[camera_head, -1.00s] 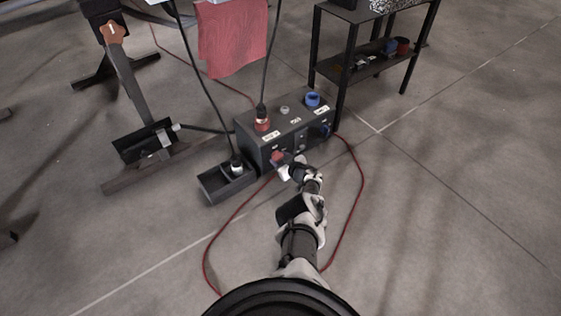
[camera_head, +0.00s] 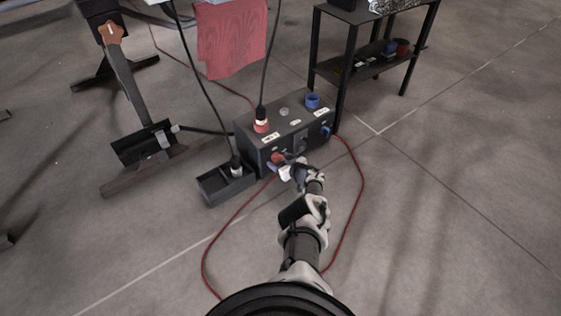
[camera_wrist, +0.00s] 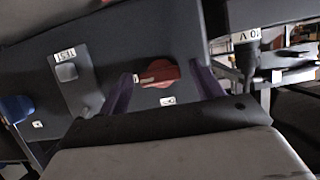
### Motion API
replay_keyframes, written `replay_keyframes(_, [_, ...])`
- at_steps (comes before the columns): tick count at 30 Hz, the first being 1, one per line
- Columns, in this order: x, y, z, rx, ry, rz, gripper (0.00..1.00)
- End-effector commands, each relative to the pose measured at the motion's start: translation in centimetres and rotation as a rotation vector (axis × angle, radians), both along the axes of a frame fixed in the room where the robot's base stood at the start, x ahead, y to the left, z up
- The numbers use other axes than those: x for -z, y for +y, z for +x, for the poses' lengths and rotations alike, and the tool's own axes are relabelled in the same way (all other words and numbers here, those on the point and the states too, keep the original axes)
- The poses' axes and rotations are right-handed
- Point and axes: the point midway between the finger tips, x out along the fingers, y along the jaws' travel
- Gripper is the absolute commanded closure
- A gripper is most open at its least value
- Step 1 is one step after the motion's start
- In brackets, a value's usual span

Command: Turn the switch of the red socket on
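A dark socket box (camera_head: 250,147) stands on the floor. My gripper (camera_head: 288,171) is at the front face close to the red switch. In the wrist view my gripper (camera_wrist: 162,88) is open, with one purple finger on each side of the switch. I cannot tell whether either finger touches it.
A blue switch (camera_wrist: 16,108) and a grey test button (camera_wrist: 67,72) are on the same face. A blue socket (camera_head: 312,100) is on top. A small open tray (camera_head: 212,188) lies left of the box. A red cable (camera_head: 361,185) loops over the floor. A black shelf (camera_head: 343,75) stands behind.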

Motion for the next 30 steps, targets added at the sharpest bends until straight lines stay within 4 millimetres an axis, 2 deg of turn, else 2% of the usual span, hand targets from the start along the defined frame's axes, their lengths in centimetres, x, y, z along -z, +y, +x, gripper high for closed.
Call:
replay_keyframes(8, [-0.1, -0.1, 0.0, 0.001, -0.001, -0.001, 0.35])
replay_keyframes(14, [-1.0, -0.8, -0.9, 0.002, 0.0, -0.001, 0.35])
replay_keyframes(30, [-4.0, -4.8, -6.4, 0.004, 0.0, 0.001, 0.35])
